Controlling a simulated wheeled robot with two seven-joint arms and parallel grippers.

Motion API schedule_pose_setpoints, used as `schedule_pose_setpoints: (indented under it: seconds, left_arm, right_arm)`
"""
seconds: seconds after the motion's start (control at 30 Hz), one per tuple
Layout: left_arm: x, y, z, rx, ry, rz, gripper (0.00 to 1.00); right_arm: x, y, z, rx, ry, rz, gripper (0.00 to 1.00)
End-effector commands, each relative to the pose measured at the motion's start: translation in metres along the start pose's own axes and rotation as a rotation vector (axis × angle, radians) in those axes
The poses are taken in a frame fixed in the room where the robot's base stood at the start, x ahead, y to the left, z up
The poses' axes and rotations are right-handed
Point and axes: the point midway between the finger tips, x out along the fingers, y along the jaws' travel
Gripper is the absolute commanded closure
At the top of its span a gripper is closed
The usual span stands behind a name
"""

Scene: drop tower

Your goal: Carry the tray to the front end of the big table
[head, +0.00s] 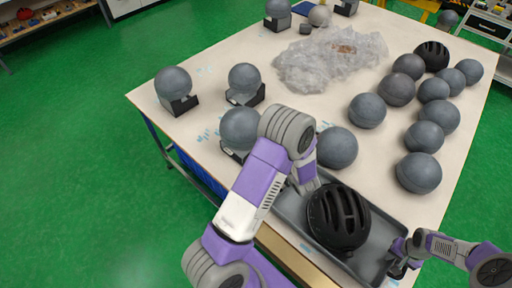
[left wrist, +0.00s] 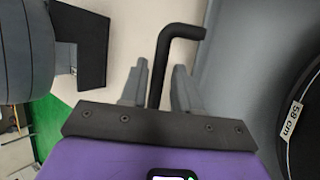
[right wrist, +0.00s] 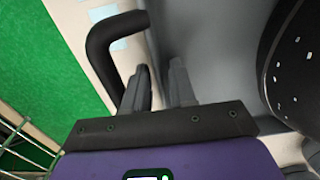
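The grey tray (head: 289,208) lies along the near edge of the big table (head: 300,120), with a black helmet (head: 338,222) in it. My left gripper (left wrist: 160,85) is at the tray's left end, its fingers apart on either side of a black bar handle (left wrist: 181,32), with gaps showing. My right gripper (head: 402,254) is at the tray's right end. In the right wrist view its fingers (right wrist: 160,88) are apart, and the other black handle (right wrist: 102,45) runs beside the left finger. My left arm hides part of the tray in the head view.
Several grey balls (head: 397,89) stand on the right of the table, with another black helmet (head: 432,55). Several balls rest in black holders (head: 180,104) on the left. Crumpled clear plastic (head: 330,60) lies at the back middle. Green floor (head: 80,130) is clear on the left.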

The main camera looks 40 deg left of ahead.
Motion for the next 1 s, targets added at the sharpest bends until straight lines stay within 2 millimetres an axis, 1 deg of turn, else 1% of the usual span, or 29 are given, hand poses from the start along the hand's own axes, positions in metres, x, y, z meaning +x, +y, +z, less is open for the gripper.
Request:
schedule_pose_setpoints:
  seconds: [0.03, 0.07, 0.27, 0.53, 0.57, 1.0]
  left_arm:
    - [-0.0006, 0.0005, 0.0003, 0.0, 0.0, 0.0, 0.61]
    - [-0.0006, 0.0005, 0.0003, 0.0, 0.0, 0.0, 0.58]
    - [-0.0005, 0.0007, 0.0003, -0.001, 0.0, 0.001, 0.58]
    - [-0.0004, 0.0003, 0.0002, 0.0, 0.0, 0.0, 0.17]
    - [-0.0004, 0.0, 0.0002, 0.0, 0.0, -0.001, 0.16]
    - [-0.0008, -0.0037, -0.0013, 0.004, 0.003, -0.01, 0.16]
  right_arm:
    - [-0.0009, -0.0001, -0.0002, 0.0, 0.001, 0.0, 0.66]
    - [-0.0009, 0.0, -0.0002, 0.0, 0.001, 0.0, 0.64]
    - [-0.0008, 0.0006, -0.0001, 0.001, 0.0, 0.001, 0.64]
    - [-0.0005, 0.001, 0.0, 0.001, 0.0, 0.001, 0.64]
    - [-0.0005, 0.0011, 0.0, 0.001, 0.0, 0.001, 0.64]
    - [-0.0006, 0.0005, 0.0, 0.0, 0.0, 0.001, 0.64]
